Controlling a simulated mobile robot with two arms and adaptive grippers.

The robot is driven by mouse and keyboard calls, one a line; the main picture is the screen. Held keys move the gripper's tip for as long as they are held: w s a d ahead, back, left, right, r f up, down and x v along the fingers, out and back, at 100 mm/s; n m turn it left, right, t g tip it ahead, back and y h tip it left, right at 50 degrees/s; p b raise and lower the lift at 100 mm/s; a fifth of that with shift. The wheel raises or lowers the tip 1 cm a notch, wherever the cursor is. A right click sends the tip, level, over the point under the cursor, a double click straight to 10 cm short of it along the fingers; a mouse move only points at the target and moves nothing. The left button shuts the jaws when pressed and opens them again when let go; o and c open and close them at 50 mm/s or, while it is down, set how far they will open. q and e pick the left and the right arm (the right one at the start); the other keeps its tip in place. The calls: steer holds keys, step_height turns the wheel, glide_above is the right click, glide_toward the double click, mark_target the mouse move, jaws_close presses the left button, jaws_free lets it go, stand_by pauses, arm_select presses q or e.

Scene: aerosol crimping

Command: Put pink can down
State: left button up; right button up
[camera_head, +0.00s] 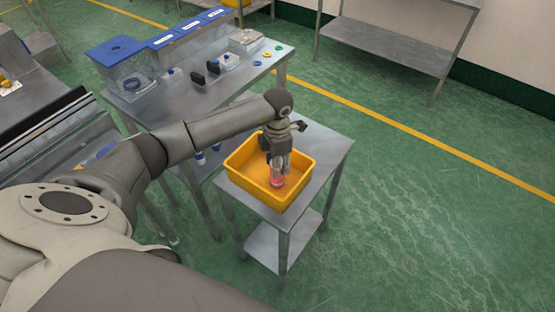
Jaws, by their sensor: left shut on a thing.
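The pink can (277,181) is small in the camera_head view and sits between the fingers of my left gripper (278,170). The gripper points down and is shut on the can. Both are inside the outline of a yellow bin (239,184), towards its right half. I cannot tell whether the can touches the bin floor. The can's upper part is hidden by the fingers. My right gripper is not in view.
The bin stands on a small metal table (330,150) with a lower shelf. Behind it, a metal workbench (190,104) holds a clear blue-lidded box (125,68), blue-topped bins (187,30) and small parts. Green floor is free to the right.

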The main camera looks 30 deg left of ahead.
arm_select(q)
steer(key=shift+f, duration=0.15)
steer(key=o, duration=1)
steer(key=shift+r, duration=0.45)
step_height(320, 180, up, 11)
steer(key=b, duration=0.3)
steer(key=shift+f, duration=0.15)
steer(key=shift+r, duration=0.4)
